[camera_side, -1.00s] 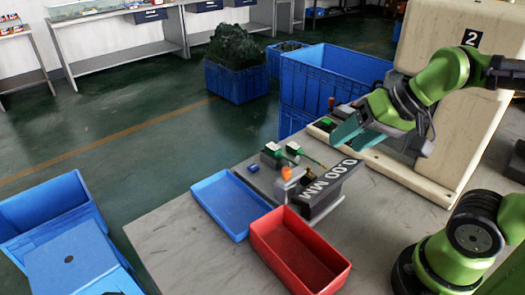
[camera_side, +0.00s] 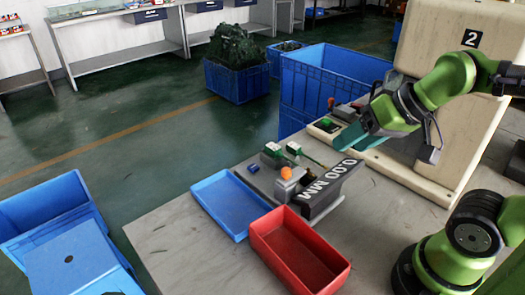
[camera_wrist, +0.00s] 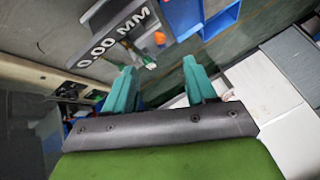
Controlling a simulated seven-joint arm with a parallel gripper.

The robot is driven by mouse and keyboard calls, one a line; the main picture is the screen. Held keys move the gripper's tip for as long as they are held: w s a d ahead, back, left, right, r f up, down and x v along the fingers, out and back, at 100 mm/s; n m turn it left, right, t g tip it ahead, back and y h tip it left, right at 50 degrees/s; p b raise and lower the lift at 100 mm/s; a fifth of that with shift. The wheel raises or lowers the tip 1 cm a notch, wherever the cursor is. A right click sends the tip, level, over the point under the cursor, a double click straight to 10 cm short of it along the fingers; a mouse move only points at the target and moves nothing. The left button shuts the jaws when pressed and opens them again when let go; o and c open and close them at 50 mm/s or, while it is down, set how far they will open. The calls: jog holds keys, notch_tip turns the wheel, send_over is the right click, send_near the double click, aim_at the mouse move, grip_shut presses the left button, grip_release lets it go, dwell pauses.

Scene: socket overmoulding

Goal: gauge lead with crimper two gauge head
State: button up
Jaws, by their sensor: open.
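The gauge with a dark display reading 0.00 MM (camera_side: 331,181) stands on the bench in the side view, and its display also shows in the wrist view (camera_wrist: 113,34). The gauge's grey head has an orange knob (camera_side: 286,173), seen also in the wrist view (camera_wrist: 160,38). Behind it are two green-topped parts; the right one (camera_side: 293,148) has a thin green lead (camera_side: 314,160) running toward the display. My gripper (camera_wrist: 160,82) has teal fingers spread apart with nothing between them. In the side view the gripper (camera_side: 356,138) hangs above and behind the display, apart from it.
A blue tray (camera_side: 198,186) and a red bin (camera_side: 262,254) sit in front of the gauge. The cream machine marked 2 (camera_side: 482,75) stands at the right, with a green button (camera_side: 327,121) on its base. Tall blue crates (camera_side: 300,88) stand behind. The bench's front left is clear.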

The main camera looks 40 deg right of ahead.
jog(key=shift+w+a+f+g, duration=0.2)
jog(key=shift+f+g, duration=0.1)
jog(key=shift+f, duration=0.15)
notch_tip(320, 180, up, 2)
jog(key=r+n+g+h, duration=0.1)
jog(key=g+h, duration=0.1)
jog(key=g, duration=0.5)
send_over(287, 169)
notch_tip(287, 169, down, 17)
jog(key=shift+r, duration=0.15)
grip_shut()
